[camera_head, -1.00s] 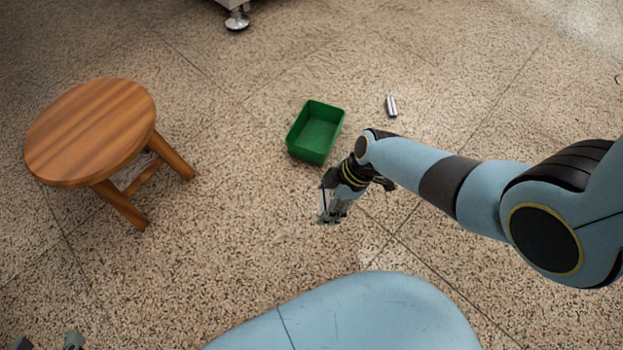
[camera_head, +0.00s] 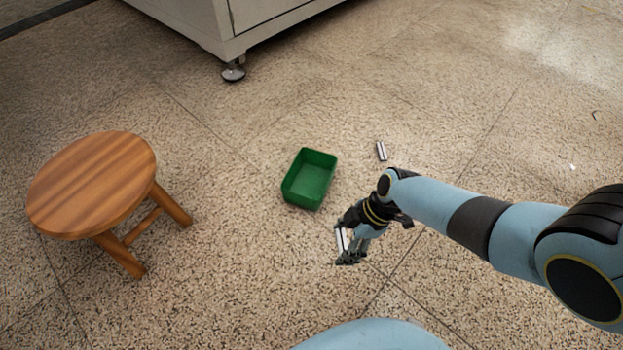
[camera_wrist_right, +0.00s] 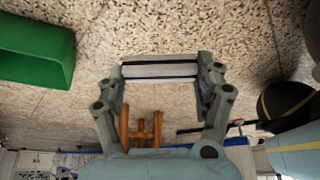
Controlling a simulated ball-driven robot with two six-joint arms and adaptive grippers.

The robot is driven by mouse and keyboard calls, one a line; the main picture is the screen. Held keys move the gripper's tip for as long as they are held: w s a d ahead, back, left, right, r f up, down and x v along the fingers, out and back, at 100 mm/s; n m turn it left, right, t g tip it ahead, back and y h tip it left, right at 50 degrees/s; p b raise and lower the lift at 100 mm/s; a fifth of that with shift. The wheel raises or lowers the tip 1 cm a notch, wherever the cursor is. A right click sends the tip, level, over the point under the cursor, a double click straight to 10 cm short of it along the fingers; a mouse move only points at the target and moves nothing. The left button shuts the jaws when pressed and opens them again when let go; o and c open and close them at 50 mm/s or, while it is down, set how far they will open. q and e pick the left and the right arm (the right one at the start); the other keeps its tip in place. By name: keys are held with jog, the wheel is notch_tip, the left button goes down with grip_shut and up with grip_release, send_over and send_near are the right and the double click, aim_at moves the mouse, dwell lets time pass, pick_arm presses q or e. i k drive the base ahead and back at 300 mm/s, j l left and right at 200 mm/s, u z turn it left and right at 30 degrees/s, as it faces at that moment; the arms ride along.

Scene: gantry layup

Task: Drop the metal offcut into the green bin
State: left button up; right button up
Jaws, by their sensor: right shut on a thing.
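My right gripper (camera_head: 347,250) is shut on a metal offcut (camera_head: 342,240), a short silvery bar. In the right wrist view the offcut (camera_wrist_right: 160,69) spans crosswise between both fingertips of the right gripper (camera_wrist_right: 160,78). The green bin (camera_head: 310,180) is an open rectangular box on the floor, up and left of the gripper in the head view. Its inside looks empty. In the right wrist view the bin (camera_wrist_right: 38,52) shows at the left edge, apart from the gripper. My left gripper is out of view.
A similar silvery metal piece (camera_head: 381,151) lies on the floor right of the bin. A round wooden stool (camera_head: 92,185) stands to the left. A pale cabinet (camera_head: 215,25) on a metal foot stands at the back.

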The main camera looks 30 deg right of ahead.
aim_at(310, 184)
jog(key=i+l+u, duration=0.15)
jog(key=l+u, duration=0.15)
jog(key=l, duration=0.5)
jog(key=l+u, duration=0.3)
jog(key=l, duration=0.5)
